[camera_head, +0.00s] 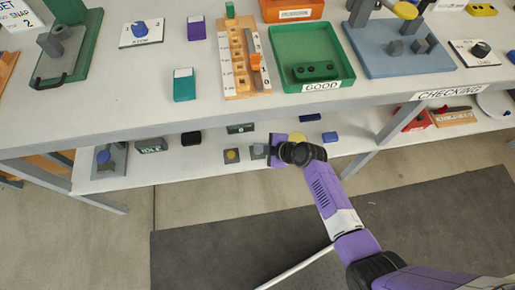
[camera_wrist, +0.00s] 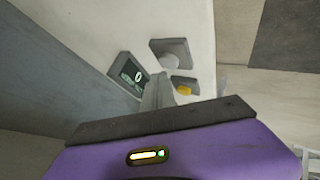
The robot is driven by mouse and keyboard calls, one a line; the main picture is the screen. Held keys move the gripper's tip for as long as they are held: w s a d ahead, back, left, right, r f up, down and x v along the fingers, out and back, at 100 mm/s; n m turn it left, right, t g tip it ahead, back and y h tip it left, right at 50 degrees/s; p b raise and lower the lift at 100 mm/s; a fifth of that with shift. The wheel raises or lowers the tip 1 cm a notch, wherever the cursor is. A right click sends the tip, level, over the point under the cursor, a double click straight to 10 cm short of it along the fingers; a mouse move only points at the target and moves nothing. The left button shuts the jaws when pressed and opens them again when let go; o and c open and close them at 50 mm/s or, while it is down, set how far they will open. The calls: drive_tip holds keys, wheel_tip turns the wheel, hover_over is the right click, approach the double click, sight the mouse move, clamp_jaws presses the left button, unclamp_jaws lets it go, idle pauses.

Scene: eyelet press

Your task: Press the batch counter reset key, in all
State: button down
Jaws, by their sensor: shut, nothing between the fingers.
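A small dark counter display (camera_wrist: 128,76) reads 0 in the wrist view; the small lettering under it is unclear. In the head view it is the dark box (camera_head: 240,128) on the lower shelf. Beside it are a grey square base with a pale round button (camera_wrist: 171,61) and a dark base with a yellow button (camera_wrist: 184,90). The yellow button also shows in the head view (camera_head: 231,155). I cannot read which is the reset key. My gripper (camera_wrist: 160,88) is shut and empty, its tips close to these buttons; contact cannot be told. In the head view my gripper (camera_head: 270,150) is at the shelf.
The upper bench (camera_head: 130,95) overhangs the lower shelf (camera_head: 100,182). A grey block marked HOLE (camera_head: 151,146) and a black object (camera_head: 191,138) stand left on the shelf. Blue objects (camera_head: 330,137) lie to the right. A green tray (camera_head: 285,45) sits above. The floor in front is clear.

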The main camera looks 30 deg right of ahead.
drive_tip(key=shift+r, duration=0.1)
drive_tip(key=shift+r+p, duration=1.8)
drive_tip(key=shift+r, duration=0.75)
